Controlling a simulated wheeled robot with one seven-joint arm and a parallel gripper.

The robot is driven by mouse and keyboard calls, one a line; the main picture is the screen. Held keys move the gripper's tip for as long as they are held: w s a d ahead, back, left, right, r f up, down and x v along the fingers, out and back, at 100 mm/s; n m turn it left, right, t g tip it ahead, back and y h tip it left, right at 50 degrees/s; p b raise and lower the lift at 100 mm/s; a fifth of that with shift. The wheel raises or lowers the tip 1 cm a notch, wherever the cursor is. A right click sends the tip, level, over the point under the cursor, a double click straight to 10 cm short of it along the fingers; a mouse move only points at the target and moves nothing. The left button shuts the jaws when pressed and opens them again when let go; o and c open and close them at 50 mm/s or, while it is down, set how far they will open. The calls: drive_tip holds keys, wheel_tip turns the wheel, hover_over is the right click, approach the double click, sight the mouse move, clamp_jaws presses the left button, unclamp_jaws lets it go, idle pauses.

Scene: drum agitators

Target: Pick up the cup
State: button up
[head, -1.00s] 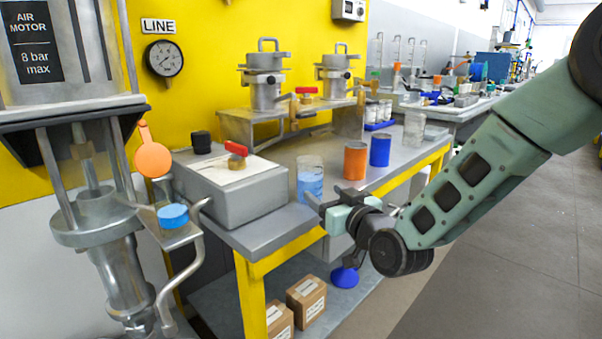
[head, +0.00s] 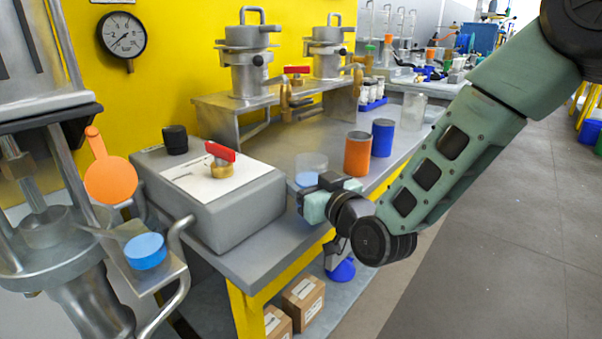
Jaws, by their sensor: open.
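A clear cup (head: 311,163) with blue contents stands on the grey bench top, in the middle of the head view. My gripper (head: 303,198) is open at the bench's front edge, in front of the cup in the picture. It hides the cup's lower part. I cannot tell whether the cup is between the fingers or behind them. An orange can-like container (head: 357,155) and a blue one (head: 382,138) stand to the right of the cup. A clear beaker (head: 413,110) is farther back.
A grey box with a red-handled valve (head: 220,155) sits left of the cup. Metal pots on a stand (head: 235,105) are behind. The drum machine (head: 45,230) with an orange disc (head: 110,180) is at left. Cardboard boxes (head: 303,300) lie below. Open floor is at right.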

drive_tip(key=shift+w, duration=0.1)
drive_tip(key=c, duration=0.7)
drive_tip(key=shift+r, duration=0.2)
drive_tip(key=shift+r+p, duration=1.1)
drive_tip(key=shift+r, duration=3.6)
